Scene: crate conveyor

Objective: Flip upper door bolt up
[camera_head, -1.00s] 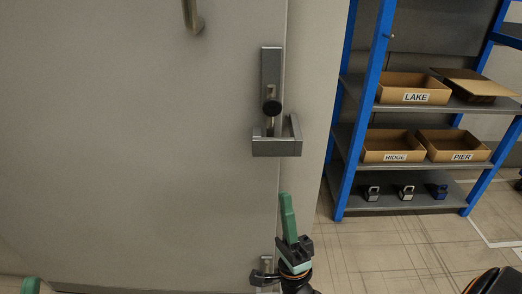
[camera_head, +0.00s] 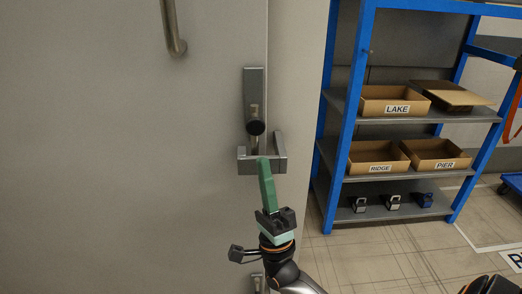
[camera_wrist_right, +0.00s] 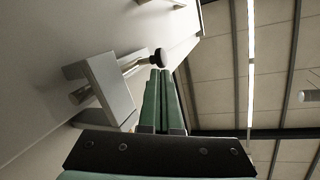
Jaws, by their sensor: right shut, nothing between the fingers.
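The upper door bolt (camera_head: 254,88) is a grey metal plate on the door near its right edge. Its rod and dark round knob (camera_head: 256,128) point down, just above a grey U-shaped bracket (camera_head: 248,166). My right gripper (camera_head: 263,163) is shut and empty, its green fingers pointing up in front of the bracket, tips below the knob. In the right wrist view the fingers (camera_wrist_right: 162,76) reach toward the knob (camera_wrist_right: 159,55), with the bracket (camera_wrist_right: 106,88) to their left. I cannot tell whether they touch the knob. My left gripper is out of view.
The grey door (camera_head: 120,150) fills the left, with a bar handle (camera_head: 171,28) at the top. A lower bolt (camera_head: 257,283) is partly hidden behind my right arm. A blue shelf (camera_head: 343,125) with cardboard boxes stands to the right, with open floor before it.

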